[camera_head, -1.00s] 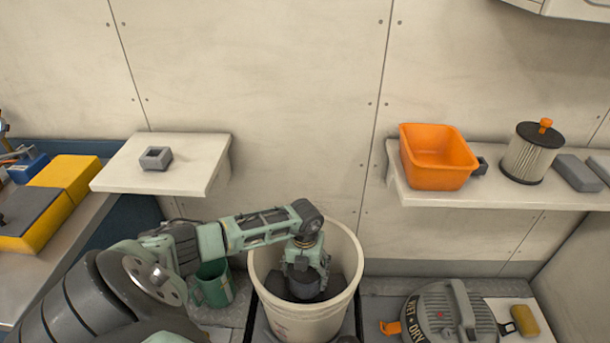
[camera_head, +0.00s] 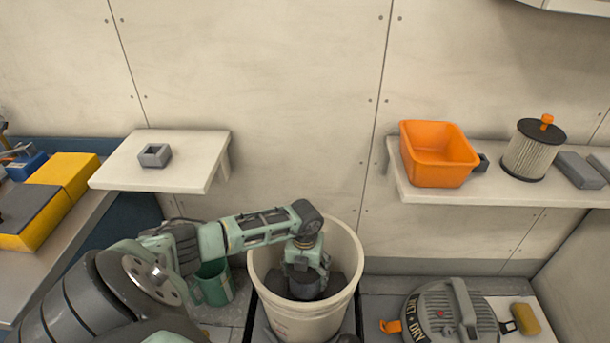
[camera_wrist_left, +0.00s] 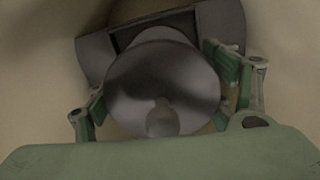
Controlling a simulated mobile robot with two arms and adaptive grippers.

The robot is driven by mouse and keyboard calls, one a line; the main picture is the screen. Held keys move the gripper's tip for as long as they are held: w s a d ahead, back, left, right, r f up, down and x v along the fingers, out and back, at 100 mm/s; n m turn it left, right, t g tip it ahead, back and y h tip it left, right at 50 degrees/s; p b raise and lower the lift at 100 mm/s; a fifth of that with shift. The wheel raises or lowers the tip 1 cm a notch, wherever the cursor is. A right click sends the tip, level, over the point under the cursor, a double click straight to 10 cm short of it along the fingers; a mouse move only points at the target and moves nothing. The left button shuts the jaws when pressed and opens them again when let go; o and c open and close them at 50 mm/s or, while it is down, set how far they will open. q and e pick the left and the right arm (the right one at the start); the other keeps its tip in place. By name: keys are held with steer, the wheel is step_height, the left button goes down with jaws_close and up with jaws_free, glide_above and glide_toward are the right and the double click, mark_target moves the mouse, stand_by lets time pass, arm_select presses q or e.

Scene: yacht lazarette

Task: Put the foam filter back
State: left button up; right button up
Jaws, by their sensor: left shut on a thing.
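My left gripper (camera_head: 305,275) reaches down inside the open white bucket-like drum (camera_head: 258,300). It is shut on a dark grey rounded piece with a small knob, which looks like the foam filter (camera_wrist_left: 150,75). In the left wrist view the fingers sit on either side of this piece. Behind it is a dark grey block with a rectangular recess (camera_wrist_left: 222,25); I cannot tell whether the two touch. The drum floor is mostly hidden. The vacuum head marked WET DRY (camera_head: 445,315) rests at the lower right, off the drum. My right gripper is not in view.
A left shelf (camera_head: 185,180) holds a small hollow grey block (camera_head: 155,155). The right shelf (camera_head: 440,197) holds an orange bin (camera_head: 438,155), a pleated cartridge (camera_head: 528,155) and grey blocks (camera_head: 580,170). A green mug (camera_head: 215,285) stands close left of the drum.

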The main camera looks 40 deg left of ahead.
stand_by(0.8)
arm_select(q)
steer(key=o, duration=1.2)
step_height(320, 180, up, 12)
